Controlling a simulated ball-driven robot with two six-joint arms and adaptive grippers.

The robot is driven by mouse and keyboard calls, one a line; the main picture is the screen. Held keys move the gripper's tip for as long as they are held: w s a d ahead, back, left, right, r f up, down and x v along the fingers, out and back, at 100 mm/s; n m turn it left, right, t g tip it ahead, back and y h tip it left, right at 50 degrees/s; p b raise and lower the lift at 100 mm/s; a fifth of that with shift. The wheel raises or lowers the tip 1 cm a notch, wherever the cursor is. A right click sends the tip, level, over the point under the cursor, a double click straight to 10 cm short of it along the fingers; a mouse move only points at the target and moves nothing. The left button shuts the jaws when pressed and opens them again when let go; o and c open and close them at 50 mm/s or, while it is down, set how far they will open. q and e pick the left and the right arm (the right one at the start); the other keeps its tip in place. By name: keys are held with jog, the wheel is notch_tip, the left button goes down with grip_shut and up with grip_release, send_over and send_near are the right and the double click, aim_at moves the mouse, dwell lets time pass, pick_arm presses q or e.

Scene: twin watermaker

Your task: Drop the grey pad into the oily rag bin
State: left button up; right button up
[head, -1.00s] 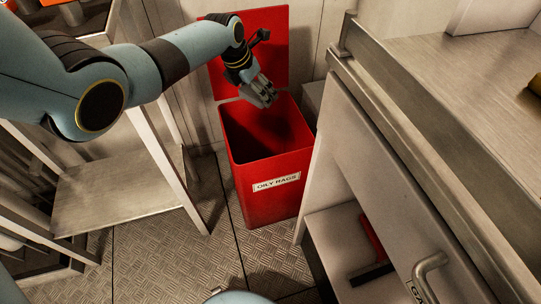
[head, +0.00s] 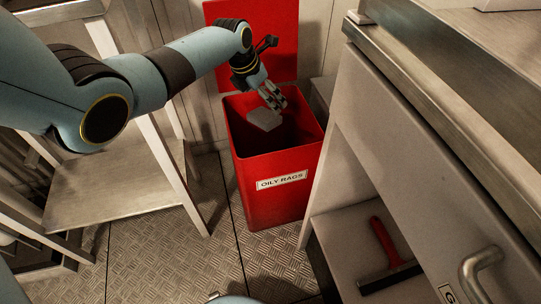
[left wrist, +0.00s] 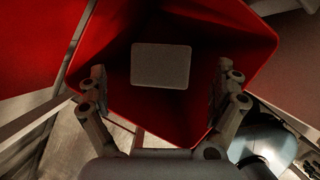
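The red oily rag bin (head: 255,205) stands on the floor with its lid (head: 262,45) up and a label reading "OILY RAGS". The grey pad (head: 264,119) is inside the bin's mouth, below my left gripper (head: 273,100). In the left wrist view the pad (left wrist: 160,66) shows as a flat, rounded rectangle, apart from both fingers, with the bin's red walls around it. My left gripper (left wrist: 160,95) is open, its fingers wide apart. I cannot tell whether the pad is falling or resting. My right gripper is not in view.
A metal shelf stand (head: 115,185) is left of the bin. A cabinet (head: 410,150) with a metal top and handle stands to the right, with a red-handled tool (head: 385,245) on its lower shelf. Patterned floor (head: 190,265) is clear in front.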

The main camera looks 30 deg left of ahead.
pick_arm(q)
jog(key=shift+r, duration=0.15)
jog(key=v, duration=1.1)
jog(key=shift+s+r, duration=0.25)
jog(key=shift+r, duration=0.05)
jog(key=shift+f, duration=0.1)
